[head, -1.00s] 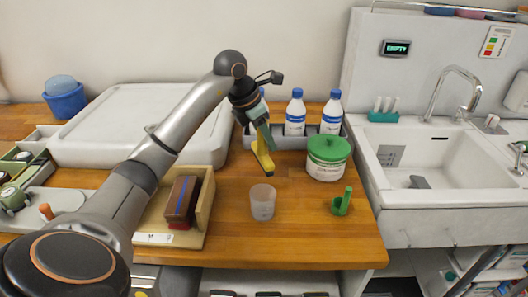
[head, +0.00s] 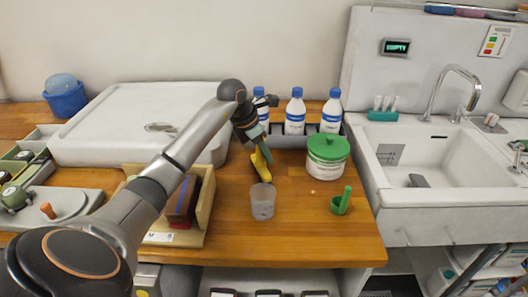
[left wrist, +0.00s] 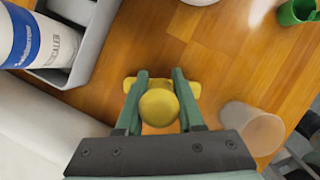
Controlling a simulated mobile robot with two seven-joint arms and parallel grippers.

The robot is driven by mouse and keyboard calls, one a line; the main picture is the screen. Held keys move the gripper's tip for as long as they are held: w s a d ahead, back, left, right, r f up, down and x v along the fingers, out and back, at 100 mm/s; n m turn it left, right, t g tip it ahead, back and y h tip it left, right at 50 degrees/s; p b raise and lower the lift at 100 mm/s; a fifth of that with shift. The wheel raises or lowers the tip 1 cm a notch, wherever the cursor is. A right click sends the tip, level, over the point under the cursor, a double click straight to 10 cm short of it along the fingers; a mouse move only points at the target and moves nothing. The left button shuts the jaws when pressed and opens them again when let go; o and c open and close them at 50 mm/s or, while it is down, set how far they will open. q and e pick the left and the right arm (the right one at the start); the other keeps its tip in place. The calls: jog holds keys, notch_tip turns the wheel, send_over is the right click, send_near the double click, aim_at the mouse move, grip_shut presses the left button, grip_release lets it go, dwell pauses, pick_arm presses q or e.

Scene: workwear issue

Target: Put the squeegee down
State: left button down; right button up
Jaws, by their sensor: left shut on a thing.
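The yellow squeegee (head: 261,165) is in my left gripper (head: 259,147), just behind the translucent cup in the head view. In the left wrist view, the two green fingers of the left gripper (left wrist: 160,82) are closed on either side of the squeegee's round yellow end (left wrist: 160,108). A wider yellow part lies beyond it, over the wooden counter (head: 300,225). The squeegee's lower end is at or just above the wood; I cannot tell whether it touches. My right gripper is in neither view.
The translucent cup (head: 262,202) stands close in front of the squeegee. A green-lidded tub (head: 326,158) and a green holder (head: 341,202) are to the right. Bottles (head: 295,112) stand in a grey bin behind. A wooden box (head: 202,220) is at the left. Bare wood lies between.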

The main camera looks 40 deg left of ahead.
pick_arm(q)
jog(key=c, duration=0.5)
grip_release()
jog(key=shift+r, duration=0.2)
jog(key=v, duration=1.2)
jog(key=shift+f, duration=0.1)
